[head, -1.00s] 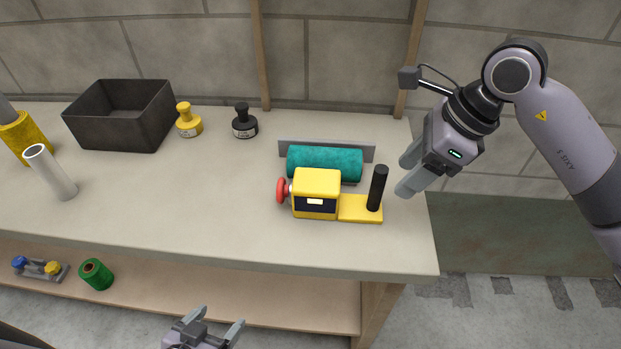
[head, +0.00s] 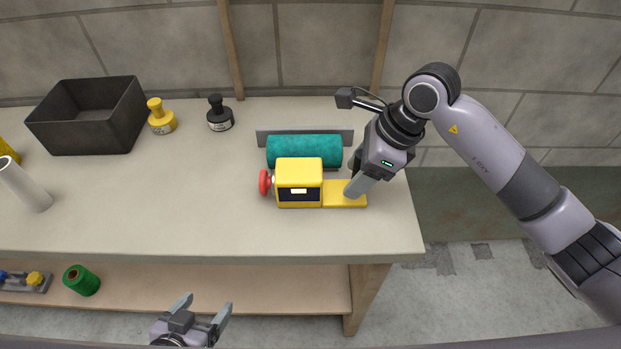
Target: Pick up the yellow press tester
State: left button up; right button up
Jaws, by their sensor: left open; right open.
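The yellow press tester (head: 299,172) sits on the bench, with a red knob (head: 264,182) on its left and a dark display on its front. Its flat yellow base plate (head: 340,194) reaches out to the right. My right gripper (head: 352,186) is open at the right end of that plate. Its fingers hide the tester's black upright handle, so I cannot tell how they sit against it. My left gripper (head: 206,316) is open and empty, low in front of the bench.
A teal roll (head: 303,151) lies right behind the tester against a grey strip. A black bin (head: 87,118), yellow bottle (head: 161,118) and black bottle (head: 220,115) stand further left. A green spool (head: 82,281) is on the lower shelf. The bench's middle front is clear.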

grip_shut()
notch_tip(320, 180, up, 20)
jog(key=b, duration=0.1)
dwell(0.7)
notch_tip(320, 180, down, 20)
jog(key=b, duration=1.5)
jog(key=shift+b, duration=0.4)
jog(key=shift+f, duration=0.1)
